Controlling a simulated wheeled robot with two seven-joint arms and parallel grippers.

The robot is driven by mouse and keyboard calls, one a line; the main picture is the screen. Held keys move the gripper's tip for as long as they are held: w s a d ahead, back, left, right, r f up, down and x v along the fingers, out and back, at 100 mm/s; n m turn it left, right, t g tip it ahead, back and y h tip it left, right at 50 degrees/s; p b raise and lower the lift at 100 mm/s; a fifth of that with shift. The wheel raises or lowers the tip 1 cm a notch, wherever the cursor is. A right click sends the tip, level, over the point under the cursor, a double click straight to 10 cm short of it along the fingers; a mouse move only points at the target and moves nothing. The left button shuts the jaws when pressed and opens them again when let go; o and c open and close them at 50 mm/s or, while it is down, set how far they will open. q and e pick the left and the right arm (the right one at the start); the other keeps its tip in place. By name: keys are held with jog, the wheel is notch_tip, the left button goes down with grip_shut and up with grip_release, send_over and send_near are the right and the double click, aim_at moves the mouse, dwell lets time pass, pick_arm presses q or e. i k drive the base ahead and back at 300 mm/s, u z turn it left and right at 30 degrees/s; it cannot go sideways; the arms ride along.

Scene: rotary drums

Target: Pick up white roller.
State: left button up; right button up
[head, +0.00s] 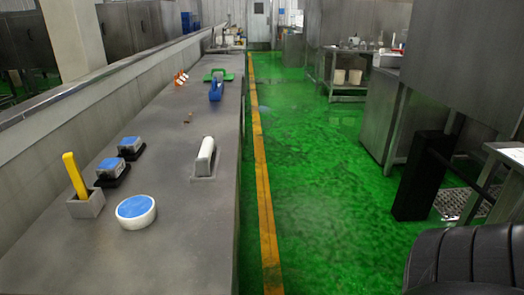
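A white rounded bar (205,156), which looks like the white roller, stands tilted on a small grey base on the long grey counter (175,250), near its right edge. A white round drum with a blue top (136,209) lies nearer and to the left on the same counter. Neither of my grippers is in view, and nothing touches the white roller.
A yellow-handled piece in a grey block (78,183) and two blue-topped pieces (130,145) on black bases stand at the counter's left. Blue (215,90), green and orange pieces stand farther back. The green floor (310,180) right of the counter is open.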

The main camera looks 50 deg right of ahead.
aim_at(208, 146)
jog(key=z, duration=2.65)
jog(key=i, duration=2.45)
jog(key=u, duration=2.3)
